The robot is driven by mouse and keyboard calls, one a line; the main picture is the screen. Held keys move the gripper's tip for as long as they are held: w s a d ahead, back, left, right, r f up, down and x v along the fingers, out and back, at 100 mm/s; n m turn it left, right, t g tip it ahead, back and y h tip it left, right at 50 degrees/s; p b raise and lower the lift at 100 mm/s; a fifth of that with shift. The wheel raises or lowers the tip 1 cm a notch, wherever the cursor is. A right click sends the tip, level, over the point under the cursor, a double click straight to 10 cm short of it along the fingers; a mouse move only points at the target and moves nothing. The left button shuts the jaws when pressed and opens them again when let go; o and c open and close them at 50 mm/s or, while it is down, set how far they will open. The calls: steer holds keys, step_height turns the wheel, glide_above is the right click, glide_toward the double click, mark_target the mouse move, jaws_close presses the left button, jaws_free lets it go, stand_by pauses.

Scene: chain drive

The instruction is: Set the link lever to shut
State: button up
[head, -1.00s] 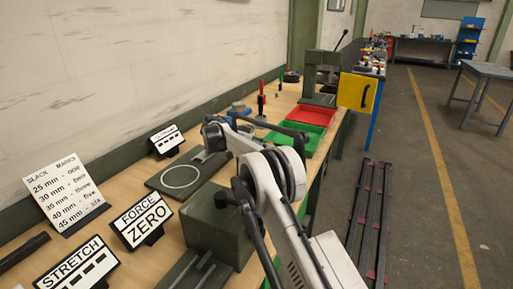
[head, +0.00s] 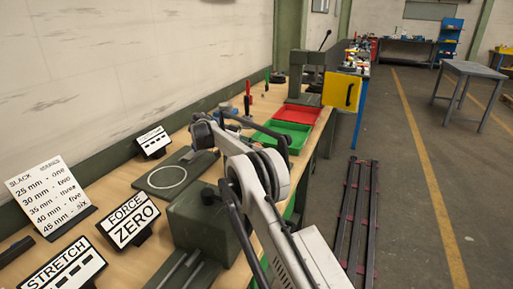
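No lever in the head view is marked clearly enough to be told as the link lever. Another thin lever with a black knob (head: 326,40) rises tilted at the far end, behind the green press-like frame (head: 310,68). My arm reaches up from the lower right, over the bench. Its far end is above the bench near the green plate with a white ring (head: 150,191). My gripper's fingers cannot be made out.
Signs stand on the bench: a FORCE ZERO sign (head: 128,222), a STRETCH sign (head: 62,268) and a slack marks board (head: 48,190). A red tray (head: 298,115) and a green tray (head: 290,135) lie beyond my arm. A yellow panel (head: 341,91) juts over the aisle. Dark rails (head: 358,220) lie on the floor.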

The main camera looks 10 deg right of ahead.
steer(key=shift+o, duration=0.4)
steer(key=shift+r, duration=0.15)
step_height(320, 180, up, 10)
steer(key=shift+f, duration=0.1)
